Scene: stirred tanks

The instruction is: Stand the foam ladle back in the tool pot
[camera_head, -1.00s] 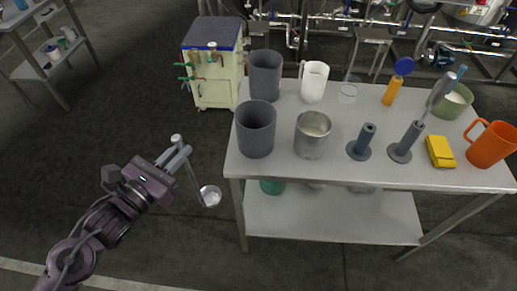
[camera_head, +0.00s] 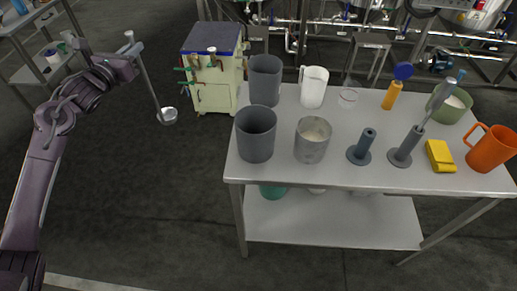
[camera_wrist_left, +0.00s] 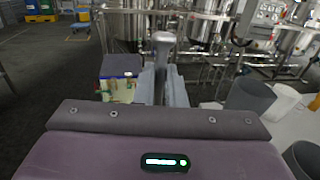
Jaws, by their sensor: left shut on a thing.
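The foam ladle (camera_head: 150,85) is a long grey rod with a small round bowl at its lower end. My left gripper (camera_head: 135,48) is shut on the ladle near its top, and the ladle hangs tilted, bowl down, clear of the table on its left. Its knobbed top stands up between the fingers in the left wrist view (camera_wrist_left: 162,45). Two dark grey pots stand on the table's left side, a front one (camera_head: 256,134) and a back one (camera_head: 265,80). I cannot tell which is the tool pot. My right gripper is not in view.
The table (camera_head: 290,176) also holds a steel cup (camera_head: 311,148), a white jug (camera_head: 313,88), a short grey stand (camera_head: 361,152), another stand with a tool (camera_head: 403,153), a green bowl (camera_head: 449,112) and an orange jug (camera_head: 490,149). A cream cabinet (camera_head: 212,88) stands behind. Floor left of the table is clear.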

